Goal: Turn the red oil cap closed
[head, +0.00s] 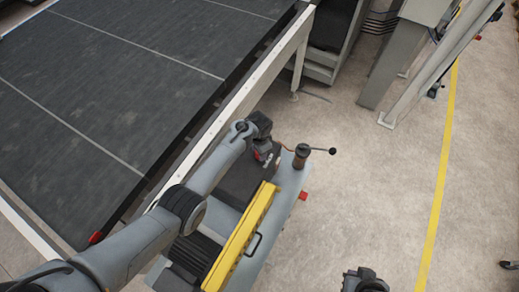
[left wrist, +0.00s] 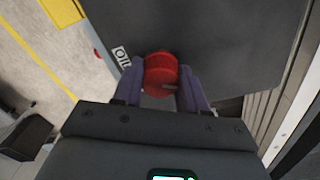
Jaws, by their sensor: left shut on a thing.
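The red oil cap (left wrist: 160,70) is round and sits on a dark surface beside a white label reading OIL (left wrist: 121,56). My left gripper (left wrist: 160,78) is shut on the cap, with one purple-grey finger on each side of it in the left wrist view. In the head view my left gripper (head: 264,150) reaches down over the dark part of a machine, and only a little red shows by its fingers. How far the cap is turned cannot be told. My right gripper's fingers do not show.
A yellow bar (head: 243,238) runs along the machine near my left gripper. The conveyor's pale side rail (head: 235,105) is close on the left. Open concrete floor (head: 375,190) lies right.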

